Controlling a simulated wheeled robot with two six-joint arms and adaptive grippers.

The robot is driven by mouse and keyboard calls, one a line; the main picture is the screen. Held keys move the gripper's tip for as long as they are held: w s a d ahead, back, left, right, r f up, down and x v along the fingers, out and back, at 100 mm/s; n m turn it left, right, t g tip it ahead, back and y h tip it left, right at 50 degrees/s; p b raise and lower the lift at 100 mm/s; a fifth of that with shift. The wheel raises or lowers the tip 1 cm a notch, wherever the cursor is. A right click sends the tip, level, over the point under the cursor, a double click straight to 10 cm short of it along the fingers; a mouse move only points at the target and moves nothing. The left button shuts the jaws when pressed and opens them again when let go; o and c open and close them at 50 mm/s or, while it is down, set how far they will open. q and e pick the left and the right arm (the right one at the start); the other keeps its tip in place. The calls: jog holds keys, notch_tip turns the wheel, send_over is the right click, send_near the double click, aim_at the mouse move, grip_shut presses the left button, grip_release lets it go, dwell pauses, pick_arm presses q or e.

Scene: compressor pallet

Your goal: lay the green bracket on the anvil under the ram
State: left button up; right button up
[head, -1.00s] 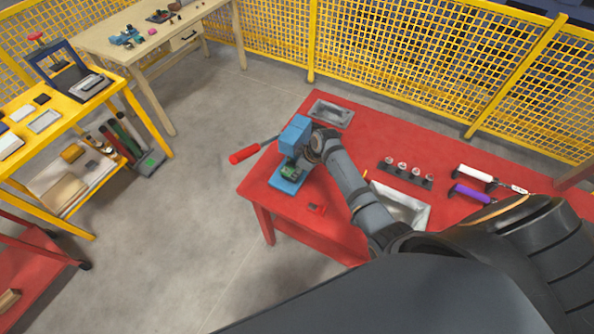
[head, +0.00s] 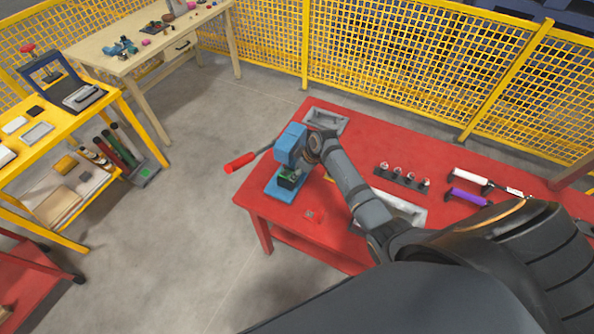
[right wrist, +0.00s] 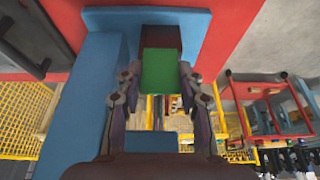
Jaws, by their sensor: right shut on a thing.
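The blue press (head: 290,146) stands at the left end of the red table, with its flat blue base (head: 283,190) and a long red-gripped lever (head: 240,162). The green bracket (head: 289,178) is in the press opening above the base. In the right wrist view the bracket (right wrist: 160,70) is a green block between the fingers of my right gripper (right wrist: 160,84), which is shut on it. A dark block (right wrist: 160,37) shows just beyond it, over the blue base (right wrist: 195,22). I cannot tell whether bracket and anvil touch. The ram's underside is hidden. My left gripper is out of view.
The press column (right wrist: 95,90) stands close beside my right gripper. Yellow mesh fencing (head: 390,60) runs behind.

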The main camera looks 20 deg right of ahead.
jog(key=shift+f, duration=0.15)
dwell(0.5)
jog(key=o, duration=1.3)
jog(key=shift+o, duration=0.2)
jog(key=v, duration=1.2)
